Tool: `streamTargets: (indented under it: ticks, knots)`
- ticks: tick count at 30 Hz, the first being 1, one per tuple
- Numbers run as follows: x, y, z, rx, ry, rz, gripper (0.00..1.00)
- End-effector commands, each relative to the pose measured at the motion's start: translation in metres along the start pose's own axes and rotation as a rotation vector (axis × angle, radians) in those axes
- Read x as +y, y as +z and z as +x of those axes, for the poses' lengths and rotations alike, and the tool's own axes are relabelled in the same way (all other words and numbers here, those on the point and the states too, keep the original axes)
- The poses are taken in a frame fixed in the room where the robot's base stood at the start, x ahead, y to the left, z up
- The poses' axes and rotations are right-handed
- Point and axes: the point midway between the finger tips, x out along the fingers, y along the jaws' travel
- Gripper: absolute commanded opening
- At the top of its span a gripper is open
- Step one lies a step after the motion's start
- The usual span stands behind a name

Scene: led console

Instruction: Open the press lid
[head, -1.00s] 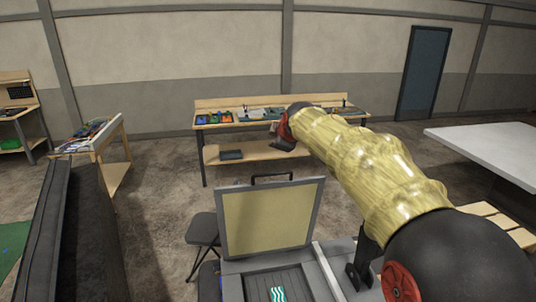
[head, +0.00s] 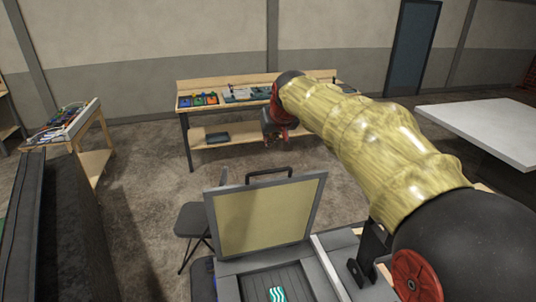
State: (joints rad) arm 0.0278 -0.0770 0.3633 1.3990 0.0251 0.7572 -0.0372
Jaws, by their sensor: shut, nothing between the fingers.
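The press lid (head: 266,218) stands raised at the back of the press, a grey-framed panel with a tan inner face and a black handle (head: 269,171) on its top edge. The grey press base (head: 318,285) lies in front of it at the bottom. A green and white striped piece (head: 277,294) lies on the dark ribbed bed. My gripper (head: 277,138) is shut and empty, at the end of my yellow arm, above and beyond the lid in the picture. It looks apart from the handle; its fingers are small and partly hidden.
A wooden workbench (head: 255,94) with coloured trays stands at the back. A black stool (head: 192,222) is left of the press. A dark upright panel (head: 55,235) is at near left, a white table (head: 490,128) at right. Open floor lies between.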

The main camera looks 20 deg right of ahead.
Motion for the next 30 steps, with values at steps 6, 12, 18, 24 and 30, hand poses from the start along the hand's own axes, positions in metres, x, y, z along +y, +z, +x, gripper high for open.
streamTargets:
  ticks: [6,12,18,24,30]
  knots:
    - [0.000,0.000,0.028,-0.005,0.000,0.001,0.00]
    - [0.000,0.000,0.065,-0.005,0.000,0.000,0.00]
    - [0.000,0.000,0.096,-0.004,0.000,-0.001,0.00]
    - [0.000,0.019,0.090,0.000,0.000,-0.001,0.00]
    - [0.000,0.034,0.086,-0.001,0.000,0.000,0.00]
